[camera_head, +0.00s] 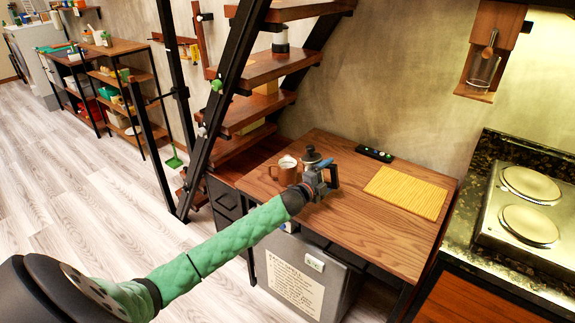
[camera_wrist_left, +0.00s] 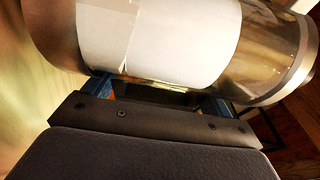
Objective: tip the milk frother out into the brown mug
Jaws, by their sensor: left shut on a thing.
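The brown mug (camera_head: 280,175) stands on the wooden worktop, left of my left gripper. Something pale shows at its mouth; I cannot tell what it is. My left gripper (camera_head: 326,176) is over the worktop, shut on the milk frother (camera_head: 312,157), whose dark top shows just right of the mug. In the left wrist view the frother (camera_wrist_left: 170,40) is a clear cylinder with white inside and a metal rim at the right. It lies across the picture between the fingers (camera_wrist_left: 160,95). Its exact tilt is hard to tell. My right gripper is out of view.
A yellow mat (camera_head: 405,192) and a black strip with small lights (camera_head: 374,153) lie on the worktop (camera_head: 365,235). The open wooden stair (camera_head: 245,110) rises behind at the left. A two-plate hob (camera_head: 530,205) is at the right. The worktop's front is clear.

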